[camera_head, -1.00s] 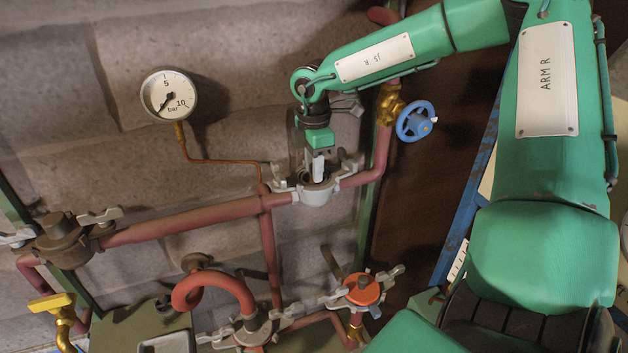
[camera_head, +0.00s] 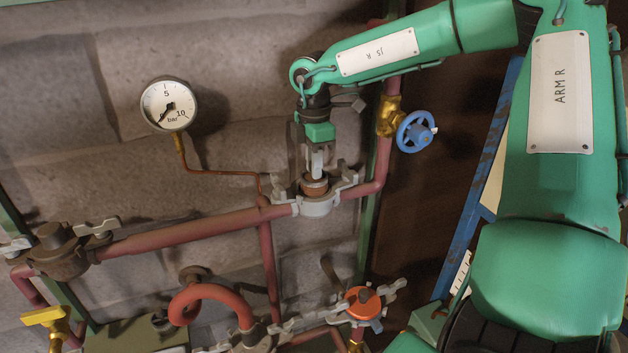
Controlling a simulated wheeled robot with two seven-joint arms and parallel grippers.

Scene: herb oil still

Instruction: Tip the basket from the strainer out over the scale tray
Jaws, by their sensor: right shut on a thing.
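My right gripper (camera_head: 316,172) points down over the open strainer (camera_head: 318,207) in the red pipe. It is shut on the basket (camera_head: 315,187), a brown, copper-coloured cylinder whose upper part stands above the strainer's grey rim. The basket is upright, and its lower part is hidden inside the strainer. My left gripper is not in view. I cannot make out the scale tray.
A pressure gauge (camera_head: 168,104) hangs on the stone wall to the left. A blue handwheel (camera_head: 416,131) stands close on the right. A capped brown fitting (camera_head: 62,250) and an orange-topped fitting (camera_head: 362,302) sit on the pipes. A yellow-handled tap (camera_head: 46,316) is lower left.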

